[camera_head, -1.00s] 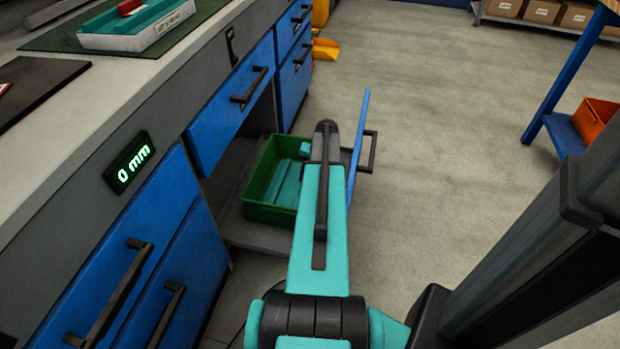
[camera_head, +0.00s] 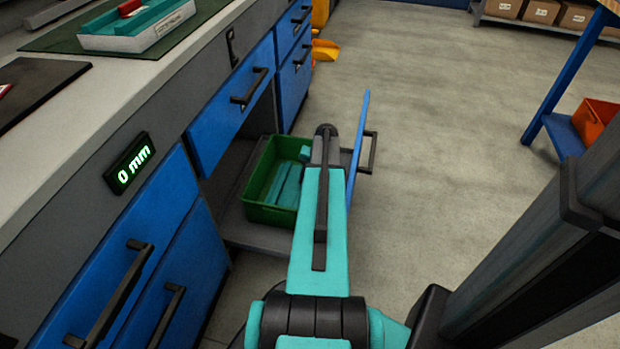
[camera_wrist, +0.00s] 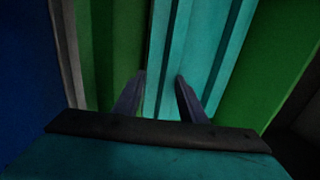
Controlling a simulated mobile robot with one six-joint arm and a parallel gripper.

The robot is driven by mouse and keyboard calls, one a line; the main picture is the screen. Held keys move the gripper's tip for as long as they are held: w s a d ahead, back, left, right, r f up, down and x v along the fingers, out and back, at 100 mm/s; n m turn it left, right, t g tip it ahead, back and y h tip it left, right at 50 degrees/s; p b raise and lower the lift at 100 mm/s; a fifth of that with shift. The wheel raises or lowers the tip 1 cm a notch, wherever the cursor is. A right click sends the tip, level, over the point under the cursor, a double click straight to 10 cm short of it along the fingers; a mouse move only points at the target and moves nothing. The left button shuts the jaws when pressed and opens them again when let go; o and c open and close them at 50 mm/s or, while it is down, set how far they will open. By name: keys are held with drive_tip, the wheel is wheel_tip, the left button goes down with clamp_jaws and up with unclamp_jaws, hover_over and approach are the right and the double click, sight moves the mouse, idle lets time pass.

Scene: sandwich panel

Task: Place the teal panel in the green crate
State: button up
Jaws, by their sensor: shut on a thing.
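The teal panel (camera_head: 288,186) shows inside the crate walls in the head view, partly hidden by my arm. In the wrist view the teal panel (camera_wrist: 205,45) runs away from my gripper (camera_wrist: 162,78), with green crate surface (camera_wrist: 112,50) on both sides. My gripper's dark fingers are shut on the panel, close together. My gripper's fingers are hidden in the head view. Whether the panel touches the crate floor I cannot tell.
A display (camera_head: 130,163) on the bench reads 0 mm.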

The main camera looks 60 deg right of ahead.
drive_tip(key=o, duration=1.3)
drive_tip(key=shift+r, duration=0.15)
drive_tip(key=shift+r, duration=0.5)
drive_tip(key=p+v, duration=0.4)
drive_tip(key=v, duration=0.8)
